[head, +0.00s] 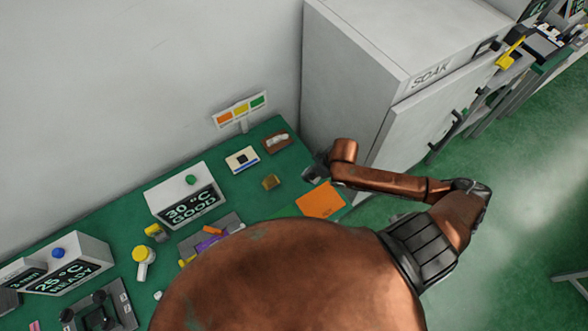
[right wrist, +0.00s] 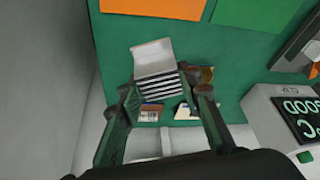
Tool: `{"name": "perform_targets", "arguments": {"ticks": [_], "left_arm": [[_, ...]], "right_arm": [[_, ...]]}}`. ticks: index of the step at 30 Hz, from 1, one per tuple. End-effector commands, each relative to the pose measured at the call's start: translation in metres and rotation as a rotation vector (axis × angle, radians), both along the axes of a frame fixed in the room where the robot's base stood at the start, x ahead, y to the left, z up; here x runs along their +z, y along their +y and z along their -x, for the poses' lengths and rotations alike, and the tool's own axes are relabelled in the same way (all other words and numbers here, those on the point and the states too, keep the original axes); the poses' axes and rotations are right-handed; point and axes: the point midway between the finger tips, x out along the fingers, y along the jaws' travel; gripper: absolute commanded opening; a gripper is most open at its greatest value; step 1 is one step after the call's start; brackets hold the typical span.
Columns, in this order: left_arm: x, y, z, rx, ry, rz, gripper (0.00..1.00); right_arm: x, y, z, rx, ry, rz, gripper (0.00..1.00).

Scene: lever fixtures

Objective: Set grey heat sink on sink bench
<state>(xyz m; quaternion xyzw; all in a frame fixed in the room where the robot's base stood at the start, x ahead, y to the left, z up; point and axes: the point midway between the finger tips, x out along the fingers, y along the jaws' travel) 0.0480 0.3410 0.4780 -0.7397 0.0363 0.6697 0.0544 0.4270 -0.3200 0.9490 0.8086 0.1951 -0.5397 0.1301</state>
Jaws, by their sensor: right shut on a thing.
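The grey heat sink (right wrist: 155,68), a finned block with a pale flat face, sits between the fingers of my right gripper (right wrist: 160,92) in the right wrist view. The gripper is shut on it. In the head view my right gripper (head: 315,173) is at the right end of the green bench (head: 222,187), near the orange sheet (head: 320,200). The heat sink is hard to make out there. I cannot tell whether it touches the bench top. No label marks a sink bench. My left gripper is not in view.
A small yellow-brown block (head: 271,183), white card (head: 242,160) and brown holder (head: 277,141) lie close to the gripper. A display box (head: 186,198) stands further left. A grey cabinet (head: 370,80) rises behind. My copper body hides the bench's front.

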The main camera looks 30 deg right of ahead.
Motion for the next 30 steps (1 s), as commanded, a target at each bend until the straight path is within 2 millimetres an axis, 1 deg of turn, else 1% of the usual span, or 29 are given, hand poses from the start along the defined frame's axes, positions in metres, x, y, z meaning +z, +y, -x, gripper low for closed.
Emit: {"name": "perform_targets", "arguments": {"ticks": [1,6,9,12,15,19,21,25,27,30], "left_arm": [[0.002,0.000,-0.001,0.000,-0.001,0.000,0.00],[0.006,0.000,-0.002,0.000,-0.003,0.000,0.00],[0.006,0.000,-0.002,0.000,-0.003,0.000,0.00],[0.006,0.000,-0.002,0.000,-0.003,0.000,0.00],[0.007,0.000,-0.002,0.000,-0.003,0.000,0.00],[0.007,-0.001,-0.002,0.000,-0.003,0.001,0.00],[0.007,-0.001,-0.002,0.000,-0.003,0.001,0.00],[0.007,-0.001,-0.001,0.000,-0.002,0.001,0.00],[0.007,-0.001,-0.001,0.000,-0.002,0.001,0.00],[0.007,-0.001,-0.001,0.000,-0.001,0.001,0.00]], "right_arm": [[-0.003,0.000,-0.015,-0.002,-0.003,-0.001,0.07],[-0.022,-0.003,-0.054,-0.003,-0.001,-0.002,0.07],[-0.044,-0.005,-0.068,-0.003,0.002,-0.002,0.07],[-0.059,-0.005,-0.081,-0.002,0.001,-0.002,0.07],[-0.069,-0.006,-0.089,-0.002,-0.001,-0.001,0.07],[-0.075,-0.007,-0.094,-0.001,0.000,-0.002,0.07],[-0.082,-0.007,-0.099,-0.001,0.001,-0.001,0.07],[-0.102,-0.007,-0.097,-0.003,0.003,-0.002,0.07],[-0.108,-0.007,-0.097,-0.001,0.002,-0.001,0.07],[-0.111,-0.008,-0.097,-0.001,0.001,0.000,0.07]]}}
